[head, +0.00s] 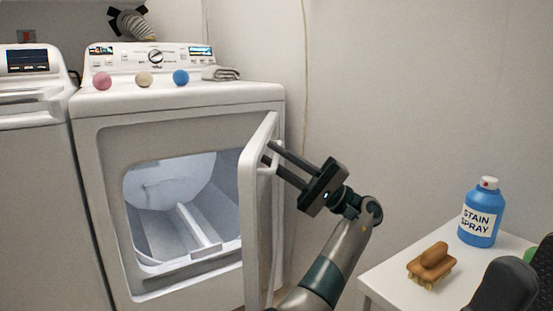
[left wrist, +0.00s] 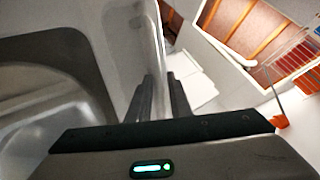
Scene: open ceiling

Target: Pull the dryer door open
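The white dryer (head: 190,110) stands at centre left in the head view. Its door (head: 256,205) is swung well out from the front, seen nearly edge-on, and the drum opening (head: 175,215) is exposed. A white handle (head: 274,158) shows near the door's upper right side. My left gripper (head: 268,154) reaches in from the right with its fingers spread apart at the handle; whether they touch it is unclear. In the left wrist view, the two dark fingers (left wrist: 161,82) stand apart beside the white door panel (left wrist: 128,45). My right gripper is not seen.
A white table (head: 395,270) at right holds a brown brush (head: 432,264) and a blue stain spray bottle (head: 481,215). Three coloured balls (head: 144,79) and a folded towel (head: 221,73) lie on the dryer. A washer (head: 40,180) stands left. Wall lies behind my arm.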

